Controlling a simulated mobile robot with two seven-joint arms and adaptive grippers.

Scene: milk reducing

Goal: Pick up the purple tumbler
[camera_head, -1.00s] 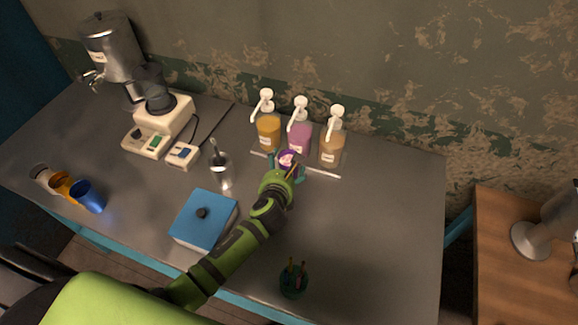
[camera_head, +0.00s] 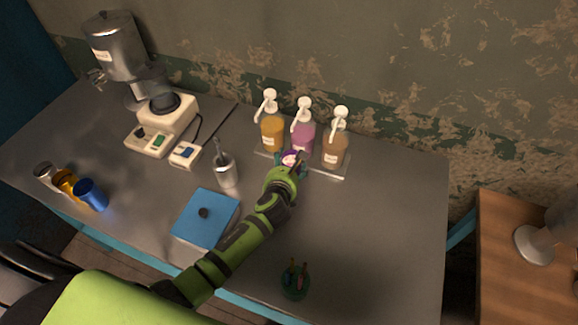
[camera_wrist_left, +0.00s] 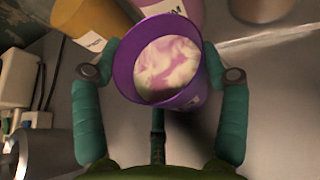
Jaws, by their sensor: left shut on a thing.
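The purple tumbler (camera_wrist_left: 195,103) is between the two teal fingers of my left gripper (camera_wrist_left: 158,72) in the left wrist view. The fingers are shut on its sides. Its open top faces the wrist camera and shows a pink and white swirled content. In the head view the purple tumbler (camera_head: 290,157) shows only in part behind my left gripper (camera_head: 290,164), just in front of the pump bottles. I cannot tell whether its base touches the table. My right gripper is not in view.
An orange (camera_head: 272,133), a pink (camera_head: 303,138) and a tan pump bottle (camera_head: 335,150) stand close behind the tumbler. A blue-lidded box (camera_head: 206,218), a metal cup (camera_head: 226,172) and a green holder (camera_head: 295,284) stand nearby. The table's right part (camera_head: 390,215) is clear.

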